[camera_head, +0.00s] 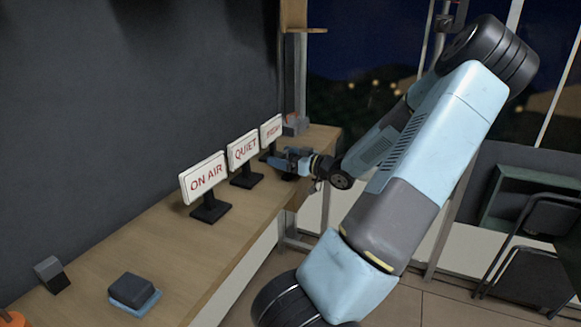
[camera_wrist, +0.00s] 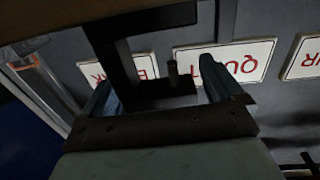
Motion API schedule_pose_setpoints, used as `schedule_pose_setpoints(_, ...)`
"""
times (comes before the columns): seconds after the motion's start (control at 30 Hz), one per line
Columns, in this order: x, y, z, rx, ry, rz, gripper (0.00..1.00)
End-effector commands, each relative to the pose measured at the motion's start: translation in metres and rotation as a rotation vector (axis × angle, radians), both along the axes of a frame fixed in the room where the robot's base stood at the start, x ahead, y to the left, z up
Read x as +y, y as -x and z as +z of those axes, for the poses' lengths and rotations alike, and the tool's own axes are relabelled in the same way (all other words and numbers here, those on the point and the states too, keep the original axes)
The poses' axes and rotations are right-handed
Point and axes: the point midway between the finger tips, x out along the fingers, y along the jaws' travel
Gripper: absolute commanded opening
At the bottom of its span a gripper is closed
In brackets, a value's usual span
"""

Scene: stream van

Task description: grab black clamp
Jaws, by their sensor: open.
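A black C-shaped clamp (camera_wrist: 122,68) shows in the wrist view, with a short screw post standing up from one of its bars. My gripper (camera_wrist: 160,82) is open, with one blue finger on each side of the clamp's lower part. I cannot tell whether either finger touches it. In the head view my gripper (camera_head: 285,161) is over the far part of the wooden counter, near its edge. The clamp is hard to make out there, as a dark shape under the gripper.
The wooden counter (camera_head: 190,245) runs along a dark wall. Lit-style signs stand on it: ON AIR (camera_head: 203,178), QUIET (camera_head: 243,149) and a third sign (camera_head: 271,131) close to my gripper. A dark block on a blue base (camera_head: 133,290) lies nearer. A folding chair (camera_head: 535,270) stands at right.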

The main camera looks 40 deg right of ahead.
Motion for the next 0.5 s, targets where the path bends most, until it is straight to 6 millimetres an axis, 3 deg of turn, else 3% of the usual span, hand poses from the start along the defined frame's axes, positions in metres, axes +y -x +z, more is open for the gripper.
schedule_pose_setpoints(0.13,0.0001,0.0001,0.0000,0.000,0.000,0.000,0.93)
schedule_pose_setpoints(0.5,0.0000,0.0004,0.0000,0.000,0.000,0.000,0.57)
